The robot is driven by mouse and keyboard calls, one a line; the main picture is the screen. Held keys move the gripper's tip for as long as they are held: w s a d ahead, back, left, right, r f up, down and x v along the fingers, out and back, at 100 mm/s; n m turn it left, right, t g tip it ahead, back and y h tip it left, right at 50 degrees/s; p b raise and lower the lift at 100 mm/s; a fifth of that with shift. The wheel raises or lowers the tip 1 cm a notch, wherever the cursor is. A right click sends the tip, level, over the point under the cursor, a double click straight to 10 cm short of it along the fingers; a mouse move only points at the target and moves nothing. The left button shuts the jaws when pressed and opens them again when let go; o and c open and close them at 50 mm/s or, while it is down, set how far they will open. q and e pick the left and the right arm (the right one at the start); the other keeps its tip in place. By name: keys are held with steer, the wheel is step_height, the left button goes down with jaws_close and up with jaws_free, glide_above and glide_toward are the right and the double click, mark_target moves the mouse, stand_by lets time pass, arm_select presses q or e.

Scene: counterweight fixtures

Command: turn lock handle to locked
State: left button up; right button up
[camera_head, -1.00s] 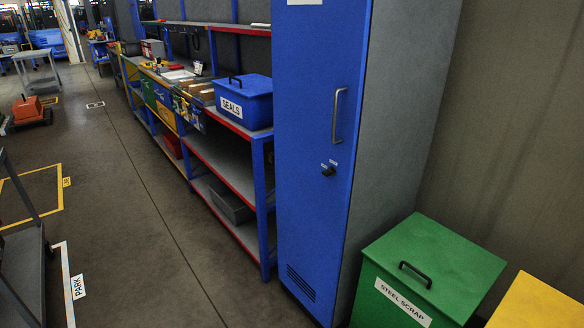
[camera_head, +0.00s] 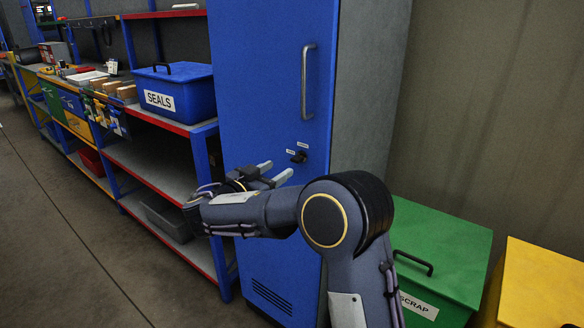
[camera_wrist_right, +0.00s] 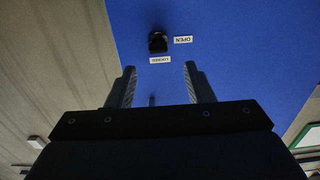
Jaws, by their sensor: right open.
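The small black lock handle (camera_head: 298,157) sits on the blue cabinet door (camera_head: 262,90), below the long grey pull handle (camera_head: 307,82). In the right wrist view the lock handle (camera_wrist_right: 157,42) shows end-on, with an OPEN label (camera_wrist_right: 183,40) beside it and a LOCKED label (camera_wrist_right: 160,60) below it. I cannot tell for certain which label it points to. My right gripper (camera_head: 277,171) is open and empty in front of the door, a little below and left of the lock handle. In the wrist view its fingers (camera_wrist_right: 160,68) stand apart, short of the handle. My left gripper is out of view.
A green STEEL SCRAP bin (camera_head: 440,240) and a yellow bin (camera_head: 540,285) stand right of the cabinet. Left of it is a shelf unit with a blue SEALS box (camera_head: 175,92) and a grey bin (camera_head: 166,218). Open floor lies at the lower left.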

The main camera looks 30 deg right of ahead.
mark_target(294, 161)
steer(key=p+x, duration=0.1)
steer(key=x, duration=0.6)
steer(key=shift+d, duration=0.2)
steer(key=shift+s, duration=0.1)
steer(key=shift+c, duration=0.5)
steer(key=c, duration=0.9)
